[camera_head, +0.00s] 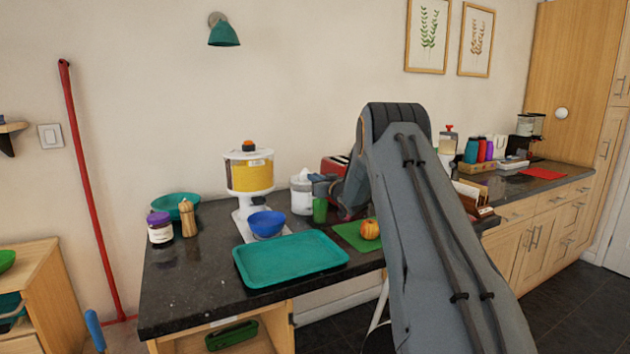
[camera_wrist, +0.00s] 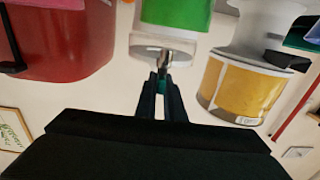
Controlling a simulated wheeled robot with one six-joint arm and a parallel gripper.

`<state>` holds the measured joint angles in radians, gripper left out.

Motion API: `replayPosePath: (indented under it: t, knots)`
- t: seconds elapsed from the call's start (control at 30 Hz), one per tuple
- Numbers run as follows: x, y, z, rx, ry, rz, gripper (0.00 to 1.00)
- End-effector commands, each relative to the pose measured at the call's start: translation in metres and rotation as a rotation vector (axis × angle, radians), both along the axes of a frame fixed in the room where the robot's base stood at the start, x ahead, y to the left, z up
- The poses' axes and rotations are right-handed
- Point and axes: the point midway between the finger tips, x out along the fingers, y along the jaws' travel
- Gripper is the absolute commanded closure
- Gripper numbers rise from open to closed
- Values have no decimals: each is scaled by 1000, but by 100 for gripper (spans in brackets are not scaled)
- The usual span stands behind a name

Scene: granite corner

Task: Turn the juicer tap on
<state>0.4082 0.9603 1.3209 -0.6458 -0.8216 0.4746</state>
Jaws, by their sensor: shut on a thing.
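A blue bowl (camera_head: 266,222) stands below the tank. In the wrist view the juicer (camera_wrist: 238,90) is upside down on the right. A dark piece (camera_wrist: 287,60) shows at its tank; I cannot tell if this is the tap. My gripper (camera_head: 320,181) is right of the juicer, near a white jar (camera_head: 301,195) and just above a green cup (camera_head: 320,211). In the wrist view my gripper (camera_wrist: 163,76) is shut on a thin silver piece (camera_wrist: 165,58) by the jar's top.
A teal tray (camera_head: 290,281) lies in front. A green board (camera_head: 348,233) carries an orange-coloured fruit (camera_head: 370,229). A red toaster (camera_head: 334,165) stands behind my arm. A teal bowl (camera_head: 172,206), a pepper mill (camera_head: 188,217) and a purple-lidded jar (camera_head: 160,230) stand at the left.

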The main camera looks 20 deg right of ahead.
Motion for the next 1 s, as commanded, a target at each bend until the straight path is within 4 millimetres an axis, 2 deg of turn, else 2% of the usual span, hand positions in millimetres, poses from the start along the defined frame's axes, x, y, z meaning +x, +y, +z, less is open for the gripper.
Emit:
replayPosePath:
  t: [0.33,0.37,0.43,0.47,0.77,0.87,1.0]
  knots:
    - [0,-1,1,0,-1,0,100]
    - [0,-1,1,0,-1,0,86]
    - [0,-1,1,0,-1,0,75]
    - [0,-1,1,0,-1,0,73]
    - [-1,0,1,-1,-1,1,73]
    - [-7,-1,0,-1,0,0,73]
    - [-25,-2,0,0,0,-1,73]
